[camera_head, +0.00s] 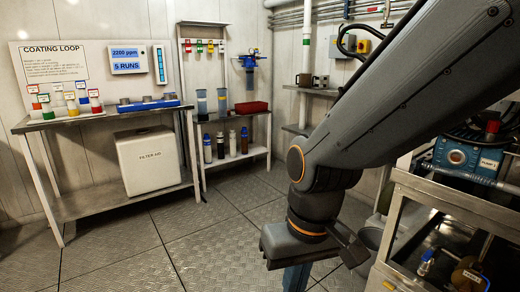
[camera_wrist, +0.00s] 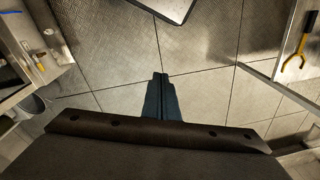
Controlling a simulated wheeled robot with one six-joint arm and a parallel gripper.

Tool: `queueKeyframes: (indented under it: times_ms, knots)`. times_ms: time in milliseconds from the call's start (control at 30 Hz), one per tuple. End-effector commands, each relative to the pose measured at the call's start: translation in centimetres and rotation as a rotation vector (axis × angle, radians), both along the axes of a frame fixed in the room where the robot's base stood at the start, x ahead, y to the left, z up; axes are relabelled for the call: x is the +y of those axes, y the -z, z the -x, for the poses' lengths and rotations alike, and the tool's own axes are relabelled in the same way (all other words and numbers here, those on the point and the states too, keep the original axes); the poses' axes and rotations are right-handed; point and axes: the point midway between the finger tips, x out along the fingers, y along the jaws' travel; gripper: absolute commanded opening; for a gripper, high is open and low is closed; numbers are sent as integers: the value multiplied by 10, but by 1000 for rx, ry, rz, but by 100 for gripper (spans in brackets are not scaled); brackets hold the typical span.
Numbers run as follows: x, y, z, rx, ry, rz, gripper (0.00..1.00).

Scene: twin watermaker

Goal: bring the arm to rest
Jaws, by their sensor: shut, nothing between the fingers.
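My arm reaches in from the upper right of the head view and bends down at its grey wrist. My gripper (camera_head: 296,280) hangs below the wrist at the bottom edge of that view, where its tip is cut off. In the wrist view, the blue-grey fingers of my gripper (camera_wrist: 160,82) lie close together and point out over bare floor. The gripper is shut and empty. It touches nothing that I can see.
A pump skid (camera_head: 440,190) with a blue pump (camera_head: 462,155) stands close on the right. The coating loop bench (camera_head: 95,118) with a white filter aid box (camera_head: 149,160) is at the left. A narrow shelf (camera_head: 240,155) stands behind. The floor (camera_head: 150,240) between is clear.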

Motion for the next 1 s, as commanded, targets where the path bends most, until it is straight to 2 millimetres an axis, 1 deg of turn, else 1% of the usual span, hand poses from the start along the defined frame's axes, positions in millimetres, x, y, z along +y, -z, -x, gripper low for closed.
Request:
queueKeyframes:
  times_ms: [33,367,700,833,1000]
  knots:
    - [-8,-18,2,4,22,7,0]
    - [-56,-76,2,15,138,45,0]
    - [-107,-134,13,33,250,79,0]
    - [-123,-151,18,40,285,87,0]
    - [-135,-161,21,44,309,94,0]
